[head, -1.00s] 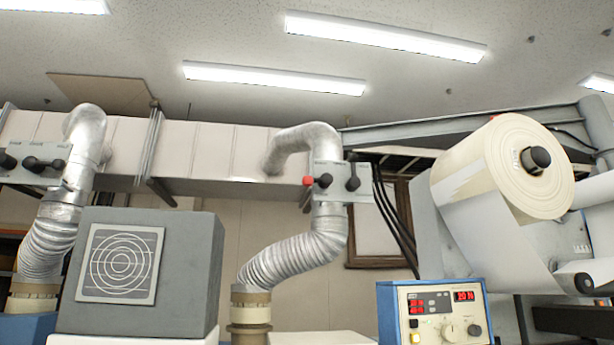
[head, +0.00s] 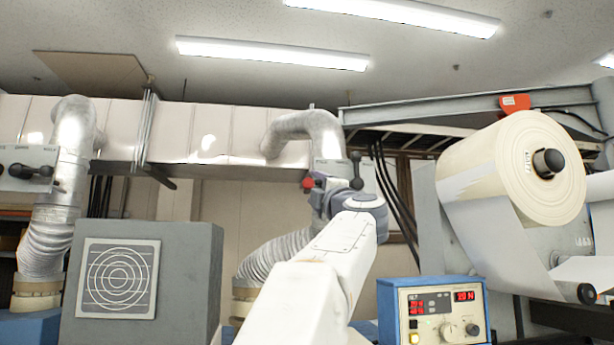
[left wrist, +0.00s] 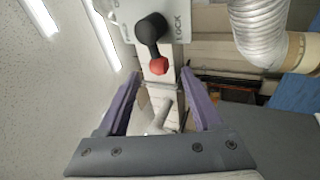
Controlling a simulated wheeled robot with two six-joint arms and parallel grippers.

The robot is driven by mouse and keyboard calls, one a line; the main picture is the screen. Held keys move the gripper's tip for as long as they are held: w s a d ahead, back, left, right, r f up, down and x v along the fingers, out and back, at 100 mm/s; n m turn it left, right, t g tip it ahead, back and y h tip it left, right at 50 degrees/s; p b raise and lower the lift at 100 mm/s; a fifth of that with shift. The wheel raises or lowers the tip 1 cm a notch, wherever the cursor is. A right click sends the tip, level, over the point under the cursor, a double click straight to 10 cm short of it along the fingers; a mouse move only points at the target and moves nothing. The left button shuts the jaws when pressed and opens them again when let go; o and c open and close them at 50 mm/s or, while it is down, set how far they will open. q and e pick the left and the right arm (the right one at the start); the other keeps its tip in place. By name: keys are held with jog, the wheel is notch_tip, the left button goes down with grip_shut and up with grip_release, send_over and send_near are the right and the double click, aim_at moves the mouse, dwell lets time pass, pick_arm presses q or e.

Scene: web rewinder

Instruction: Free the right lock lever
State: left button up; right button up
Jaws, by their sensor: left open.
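A grey panel (head: 338,165) on the right-hand duct carries a red-tipped lever (head: 307,184) pointing left and a black lever (head: 356,170) standing upright. My left arm covers part of the panel. In the left wrist view the red-tipped lever (left wrist: 154,40) has a black hub and sits beside the word LOCK on its plate (left wrist: 180,14). My left gripper (head: 325,190) is at this panel, partly hidden by its own wrist. In the wrist view the purple fingers of the left gripper (left wrist: 157,78) are open, with the red tip just beyond and between their ends. My right gripper is out of view.
Bent silver ducts (head: 305,128) run up to a long overhead duct (head: 215,135). A grey box (head: 190,285) stands left of my arm, and a control unit (head: 440,312) stands to its right. A paper roll (head: 515,175) is at right. Another lever panel (head: 30,160) is at far left.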

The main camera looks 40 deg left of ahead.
aim_at(305, 182)
pick_arm(q)
jog(key=p+x, duration=0.2)
jog(key=x, duration=0.1)
jog(key=p+x, duration=0.2)
jog(key=x, duration=0.2)
jog(key=shift+w+a+r+p, duration=0.15)
jog(key=shift+r+p, duration=0.2)
jog(key=shift+w+a+p, duration=0.3)
jog(key=shift+a+p, duration=0.05)
jog(key=shift+a, duration=0.2)
